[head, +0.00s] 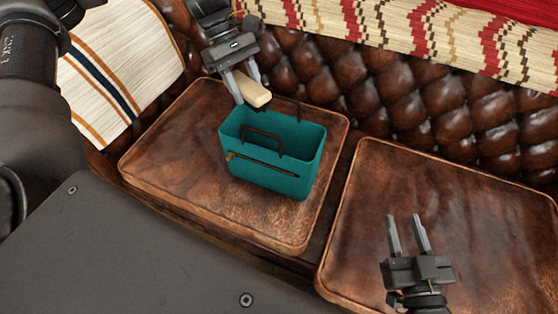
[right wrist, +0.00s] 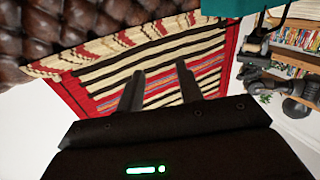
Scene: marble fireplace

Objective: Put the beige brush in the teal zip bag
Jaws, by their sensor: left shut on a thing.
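The teal zip bag (head: 273,178) stands upright and open-topped on the left leather seat cushion, with dark handles and a zip along its front. My left gripper (head: 251,94) is shut on the beige brush (head: 253,92) and holds it above the bag's back left rim. The brush looks like a pale block; its far part is hidden by the fingers. My right gripper (head: 406,231) is open and empty above the right cushion, away from the bag. In the right wrist view its two fingers (right wrist: 160,88) stand apart. A teal edge of the bag (right wrist: 232,8) shows at the top there.
The brown leather sofa has a left cushion (head: 165,165) and a right cushion (head: 450,205) with a gap between them. A tufted backrest (head: 405,95) rises behind. A striped blanket (head: 440,40) drapes over it, and a striped cloth (head: 118,70) covers the left arm.

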